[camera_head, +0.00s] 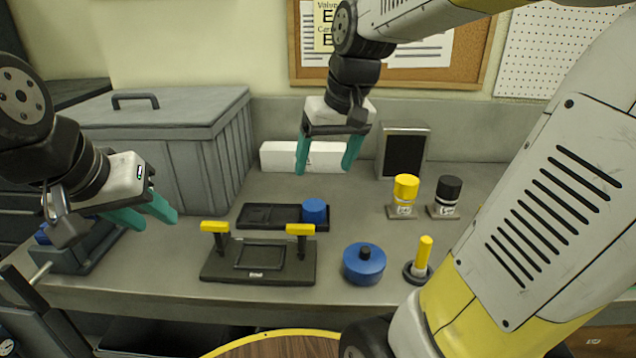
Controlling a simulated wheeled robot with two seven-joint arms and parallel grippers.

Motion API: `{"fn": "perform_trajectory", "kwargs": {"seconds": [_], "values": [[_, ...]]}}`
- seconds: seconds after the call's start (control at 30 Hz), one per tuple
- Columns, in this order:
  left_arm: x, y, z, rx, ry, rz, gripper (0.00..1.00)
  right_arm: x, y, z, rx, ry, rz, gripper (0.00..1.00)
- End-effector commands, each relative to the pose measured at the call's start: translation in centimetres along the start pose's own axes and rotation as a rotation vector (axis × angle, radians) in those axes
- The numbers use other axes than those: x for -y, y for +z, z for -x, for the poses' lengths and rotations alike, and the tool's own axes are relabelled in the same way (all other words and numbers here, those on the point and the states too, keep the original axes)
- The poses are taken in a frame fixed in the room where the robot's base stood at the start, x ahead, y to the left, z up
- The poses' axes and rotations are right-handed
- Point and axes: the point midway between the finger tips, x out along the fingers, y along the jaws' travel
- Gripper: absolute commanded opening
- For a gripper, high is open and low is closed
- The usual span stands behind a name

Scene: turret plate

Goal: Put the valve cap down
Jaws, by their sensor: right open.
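Nothing is marked as the valve cap, so I cannot tell for sure which thing it is. A blue round piece with a black knob (364,263) stands on the bench at the front. A small blue cylinder (315,211) sits at the right end of a flat black tray (256,215). A yellow-capped piece (405,188) and a black-capped piece (448,191) stand on small labelled bases. My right gripper (328,170) is open and empty, pointing down above the back of the bench. My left gripper (158,222) is at the left, its teal fingers apart with nothing visible between them.
A black plate with two yellow-topped posts (258,262) lies at the front. A yellow-handled peg (424,252) stands on a round base at the right. A large grey lidded bin (170,110), a white box (280,157) and a dark-faced panel (404,152) stand at the back.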

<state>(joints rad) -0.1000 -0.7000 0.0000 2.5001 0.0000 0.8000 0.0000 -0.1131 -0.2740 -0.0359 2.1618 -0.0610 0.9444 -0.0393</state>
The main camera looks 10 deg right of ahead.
Motion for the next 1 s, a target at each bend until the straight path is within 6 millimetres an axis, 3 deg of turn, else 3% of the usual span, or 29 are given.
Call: {"fn": "perform_trajectory", "kwargs": {"seconds": [0.1, 0.33, 0.5, 1.0], "values": [[0.0, 0.0, 0.0, 0.0, 0.0, 0.0, 0.36, 1.1, 4.2, 1.7, -0.102, -0.019, -0.024, 0.78], [0.0, 0.0, 0.0, 0.0, 0.0, 0.0, 0.36, 2.2, 8.8, 2.0, -0.216, -0.037, -0.051, 0.78], [0.0, 0.0, 0.0, 0.0, 0.0, 0.0, 0.36, 2.4, 9.6, 1.9, -0.235, -0.04, -0.057, 0.78], [0.0, 0.0, 0.0, 0.0, 0.0, 0.0, 0.36, 2.4, 9.6, 1.9, -0.234, -0.04, -0.057, 0.78]]}}
